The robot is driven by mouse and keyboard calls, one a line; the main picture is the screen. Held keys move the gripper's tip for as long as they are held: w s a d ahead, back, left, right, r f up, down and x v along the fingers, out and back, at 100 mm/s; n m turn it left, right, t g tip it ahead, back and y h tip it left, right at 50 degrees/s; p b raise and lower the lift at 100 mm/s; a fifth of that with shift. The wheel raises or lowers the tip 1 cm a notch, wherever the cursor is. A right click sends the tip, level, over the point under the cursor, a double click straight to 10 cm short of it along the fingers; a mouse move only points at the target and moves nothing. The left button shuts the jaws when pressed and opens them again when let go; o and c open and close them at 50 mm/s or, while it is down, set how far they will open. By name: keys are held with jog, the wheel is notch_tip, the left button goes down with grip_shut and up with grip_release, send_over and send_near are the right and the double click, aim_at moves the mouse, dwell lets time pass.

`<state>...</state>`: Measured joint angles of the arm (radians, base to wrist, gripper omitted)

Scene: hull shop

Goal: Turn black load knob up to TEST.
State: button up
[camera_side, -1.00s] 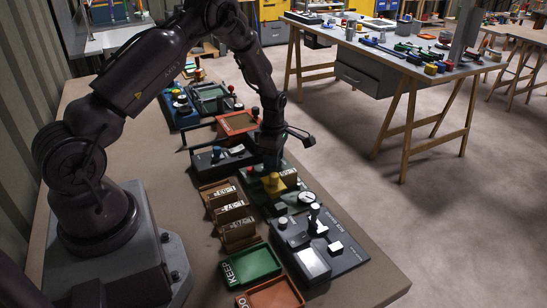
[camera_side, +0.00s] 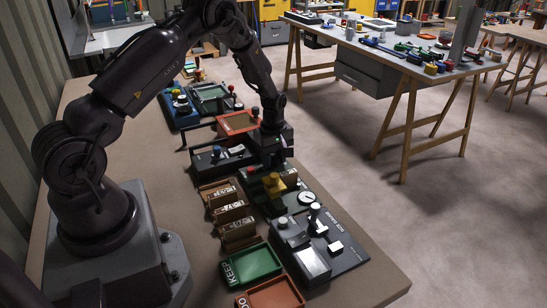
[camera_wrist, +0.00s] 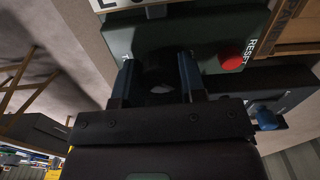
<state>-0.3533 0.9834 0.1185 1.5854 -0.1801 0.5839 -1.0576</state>
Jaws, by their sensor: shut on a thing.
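A green panel (camera_wrist: 222,28) fills the upper part of the wrist view. In the side view my gripper (camera_side: 273,160) covers the knob. The knob's pointer and the TEST mark cannot be made out.
A red button (camera_wrist: 232,62) marked RESET sits right of my fingers in the wrist view. A dark box with a blue knob (camera_wrist: 266,118) is close by. Brown trays (camera_side: 238,230), a green KEEP tray (camera_side: 252,265) and a black device (camera_side: 345,258) stand nearer the side camera.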

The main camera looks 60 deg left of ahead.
aim_at(273, 156)
jog(key=m, duration=1.3)
jog(key=shift+a+m, duration=0.1)
jog(key=shift+m, duration=0.3)
jog(key=m, duration=1.3)
jog(key=shift+m, duration=0.3)
jog(key=o, duration=0.6)
jog(key=shift+o, duration=0.2)
notch_tip(273, 156, up, 13)
